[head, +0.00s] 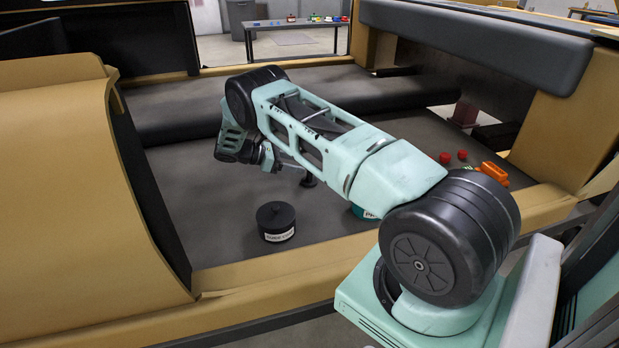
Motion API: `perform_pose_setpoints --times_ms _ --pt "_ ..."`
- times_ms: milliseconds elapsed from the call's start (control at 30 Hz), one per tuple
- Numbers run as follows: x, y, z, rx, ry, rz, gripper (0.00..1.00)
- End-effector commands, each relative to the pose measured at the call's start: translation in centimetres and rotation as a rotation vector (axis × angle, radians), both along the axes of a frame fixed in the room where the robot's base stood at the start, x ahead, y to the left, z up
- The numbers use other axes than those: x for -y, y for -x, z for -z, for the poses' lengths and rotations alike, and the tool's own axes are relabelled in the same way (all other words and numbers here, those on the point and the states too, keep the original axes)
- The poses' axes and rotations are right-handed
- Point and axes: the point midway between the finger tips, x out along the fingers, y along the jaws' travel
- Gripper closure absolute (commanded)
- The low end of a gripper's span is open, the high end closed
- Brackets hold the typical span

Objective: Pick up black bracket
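My arm reaches over the dark grey floor of the shell (210,200), and my gripper (287,167) hangs low over its middle. A small black piece (309,181) shows just right of the gripper, partly behind my arm. It may be the black bracket, but it is too small and too covered to be sure. I cannot tell whether the gripper touches it, or whether the fingers are open or shut. No other thing in view looks clearly like a bracket.
A black round lidded container (276,222) with a white label stands near the front edge. A teal item (362,212) is mostly hidden behind my arm. Two red pieces (445,158) and an orange object (493,172) lie at the right. Tan walls (60,190) enclose the floor; its left part is clear.

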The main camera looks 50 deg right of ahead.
Motion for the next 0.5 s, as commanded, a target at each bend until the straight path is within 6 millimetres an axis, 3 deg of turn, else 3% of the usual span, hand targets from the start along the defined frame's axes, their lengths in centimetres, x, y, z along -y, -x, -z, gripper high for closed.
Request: perform_pose_setpoints --times_ms 500 --pt "3.6 2.7 1.9 0.000 -0.001 0.003 0.40"
